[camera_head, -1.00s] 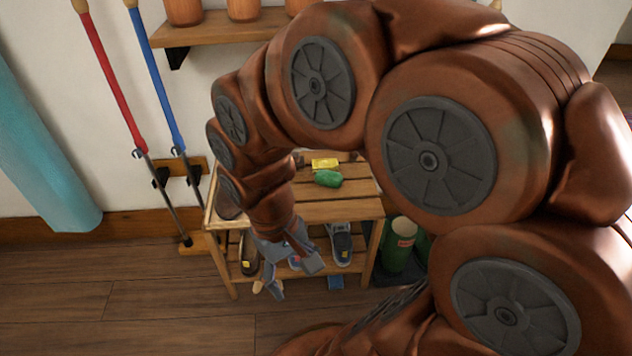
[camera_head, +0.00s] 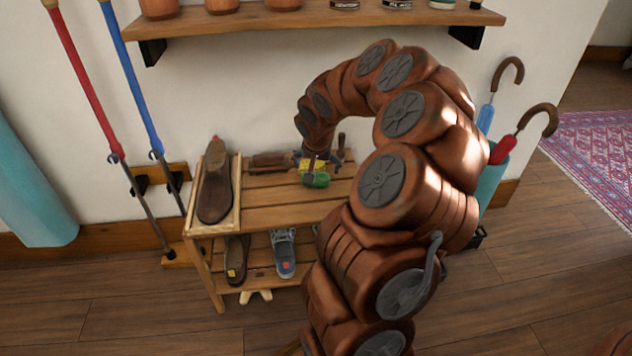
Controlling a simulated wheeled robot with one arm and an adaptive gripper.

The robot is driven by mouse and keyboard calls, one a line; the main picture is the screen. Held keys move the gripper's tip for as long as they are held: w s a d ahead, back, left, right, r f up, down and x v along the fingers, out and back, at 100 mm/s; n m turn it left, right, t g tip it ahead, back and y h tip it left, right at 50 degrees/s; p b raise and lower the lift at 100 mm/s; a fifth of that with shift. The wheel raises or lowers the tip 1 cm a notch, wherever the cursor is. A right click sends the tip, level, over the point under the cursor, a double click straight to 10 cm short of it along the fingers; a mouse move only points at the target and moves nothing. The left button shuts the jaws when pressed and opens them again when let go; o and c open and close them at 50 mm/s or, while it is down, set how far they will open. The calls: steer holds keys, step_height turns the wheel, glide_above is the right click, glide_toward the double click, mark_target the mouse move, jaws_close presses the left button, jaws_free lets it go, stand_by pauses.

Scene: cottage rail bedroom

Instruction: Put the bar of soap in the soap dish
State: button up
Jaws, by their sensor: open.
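A green rounded thing (camera_head: 316,180) lies on the slatted top of a wooden rack (camera_head: 285,215). A small yellow block (camera_head: 315,167) is just behind it. I cannot tell for sure which of them is the bar of soap. I cannot make out a soap dish. My gripper (camera_head: 312,158) is at the rack top, just over or beside the yellow block; its fingers are small and partly hidden by my arm. It is open. Whether it touches the yellow block is not clear.
A brown shoe (camera_head: 215,185) stands in a wooden tray at the rack's left end. A brush (camera_head: 270,161) and an upright handle (camera_head: 341,148) are near the gripper. Shoes (camera_head: 284,253) fill the lower shelf. A wall shelf (camera_head: 330,22) hangs above; umbrellas (camera_head: 503,150) stand right.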

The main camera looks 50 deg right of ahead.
steer(key=shift+b+x, duration=1.1)
steer(key=shift+x, duration=2.35)
steer(key=shift+w+r, duration=0.1)
steer(key=shift+w, duration=0.05)
steer(key=c, duration=1)
steer(key=shift+r, duration=0.1)
step_height(320, 180, up, 4)
steer(key=shift+f+p, duration=0.2)
steer(key=shift+p, duration=0.75)
steer(key=s+a, duration=0.3)
steer(key=s, duration=0.1)
steer(key=s+a+p, duration=0.1)
steer(key=s+a, duration=0.3)
steer(key=s+a+r, duration=0.1)
steer(key=s+a, duration=0.2)
steer(key=s, duration=0.1)
steer(key=shift+s+a+r, duration=0.1)
steer(key=shift+s+a, duration=0.05)
steer(key=shift+a, duration=0.05)
